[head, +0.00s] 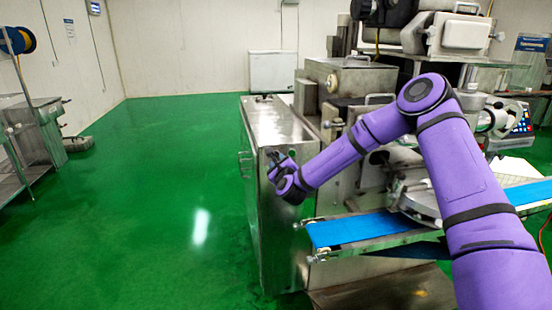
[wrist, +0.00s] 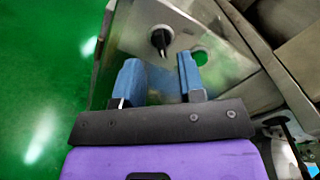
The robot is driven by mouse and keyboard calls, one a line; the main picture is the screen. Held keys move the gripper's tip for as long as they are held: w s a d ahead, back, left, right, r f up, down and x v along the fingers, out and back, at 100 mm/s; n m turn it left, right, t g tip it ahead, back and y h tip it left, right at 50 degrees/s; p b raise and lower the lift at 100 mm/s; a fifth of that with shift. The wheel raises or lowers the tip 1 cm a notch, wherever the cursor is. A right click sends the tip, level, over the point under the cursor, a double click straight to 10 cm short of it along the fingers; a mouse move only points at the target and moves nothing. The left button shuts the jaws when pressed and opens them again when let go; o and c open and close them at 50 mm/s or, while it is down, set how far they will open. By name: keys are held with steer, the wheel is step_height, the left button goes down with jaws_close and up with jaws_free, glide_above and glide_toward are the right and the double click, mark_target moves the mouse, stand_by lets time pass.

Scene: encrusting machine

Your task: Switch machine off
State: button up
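The machine (head: 275,215) is a stainless steel unit in the middle of the head view. In the wrist view, a black knob-like switch (wrist: 161,40) sits on a pale plate on its metal panel (wrist: 215,30). A round green spot (wrist: 200,57) lies right of the switch; I cannot tell if it is a button or a hole. My gripper (wrist: 158,67) is open, with a blue-padded finger on each side and nothing between them. The switch appears just beyond the fingertips, between their lines. In the head view my gripper (head: 275,158) is close to the cabinet's upper end and hides the switch.
A blue conveyor belt (head: 365,229) sticks out below my arm. A coloured control panel (head: 523,120) is at the right. A metal table (head: 35,135) stands at the far left. The green floor (head: 165,180) left of the machine is clear.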

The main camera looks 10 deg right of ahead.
mark_target(276, 157)
steer(key=shift+w, duration=2.4)
jaws_close()
